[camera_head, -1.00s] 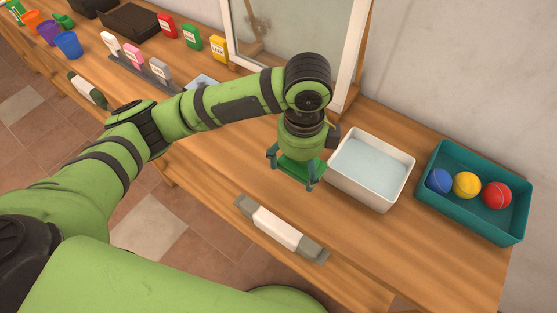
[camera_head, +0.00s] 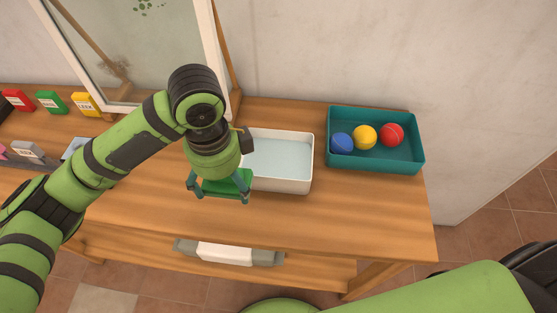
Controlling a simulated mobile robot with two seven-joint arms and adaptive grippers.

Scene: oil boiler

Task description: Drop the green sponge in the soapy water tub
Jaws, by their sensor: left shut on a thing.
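My left gripper (camera_head: 219,192) is shut on the green sponge (camera_head: 224,186), which shows between its fingers. The gripper points down over the wooden table, just left of the soapy water tub. The soapy water tub (camera_head: 304,170) is white and rectangular, with pale blue water inside. The gripper and wrist overlap the tub's left edge in the picture; how high the sponge is above the table is hard to tell. My right gripper is not in view; a green arm part of mine shows at the lower right.
A teal tray (camera_head: 376,161) with a blue ball (camera_head: 342,143), a yellow ball (camera_head: 364,137) and a red ball (camera_head: 392,134) stands right of the tub. A framed pane (camera_head: 140,60) leans behind. The table (camera_head: 330,215) is clear in front of the tub.

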